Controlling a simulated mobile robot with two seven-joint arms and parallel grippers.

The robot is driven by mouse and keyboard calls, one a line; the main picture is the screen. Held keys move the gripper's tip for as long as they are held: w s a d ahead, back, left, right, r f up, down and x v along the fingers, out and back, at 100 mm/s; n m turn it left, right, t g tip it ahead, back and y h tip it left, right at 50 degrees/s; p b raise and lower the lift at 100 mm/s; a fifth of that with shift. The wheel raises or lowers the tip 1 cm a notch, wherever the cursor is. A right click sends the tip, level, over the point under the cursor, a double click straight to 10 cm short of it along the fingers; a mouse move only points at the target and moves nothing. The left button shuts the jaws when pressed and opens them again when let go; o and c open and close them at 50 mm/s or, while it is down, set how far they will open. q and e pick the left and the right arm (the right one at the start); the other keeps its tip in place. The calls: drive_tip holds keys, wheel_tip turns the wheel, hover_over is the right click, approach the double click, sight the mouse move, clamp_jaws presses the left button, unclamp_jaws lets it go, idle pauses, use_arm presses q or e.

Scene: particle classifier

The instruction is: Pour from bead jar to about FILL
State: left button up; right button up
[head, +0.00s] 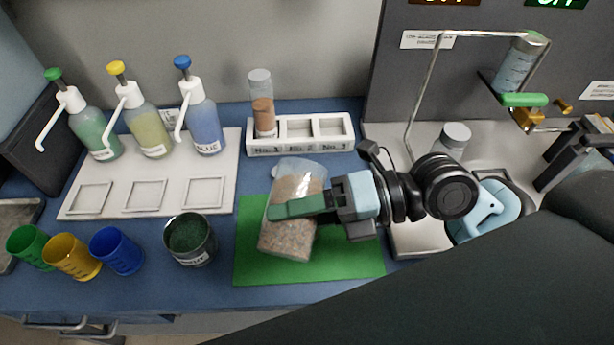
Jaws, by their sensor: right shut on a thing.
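My right gripper (305,207) is shut on a clear jar (290,238) filled with tan, speckled beads. The jar leans, its top tipped a little to the right, over the green mat (355,262). The green finger crosses the jar's middle and hides part of it. A rounded clear rim shows behind the jar's top. No FILL mark can be read. A clear tube (262,115) with brown grains in its lower part stands in the No.1 slot of the white rack (300,147). My left gripper is not in view.
A labelled cup (190,238) with dark green contents stands left of the mat. Green (30,247), yellow (72,256) and blue (117,250) cups stand further left. Three pump bottles stand on a white tray (215,185). A metal stand (437,75) with a cylinder is at right.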

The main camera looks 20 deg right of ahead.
drive_tip(key=shift+w+d+r, duration=0.1)
drive_tip(key=shift+d+r, duration=0.05)
idle(0.4)
drive_tip(key=shift+w+r+m, duration=0.1)
drive_tip(key=shift+m, duration=0.2)
drive_tip(key=shift+r, duration=0.15)
idle(0.3)
drive_tip(key=shift+w+d+y, duration=0.1)
drive_tip(key=shift+y, duration=0.2)
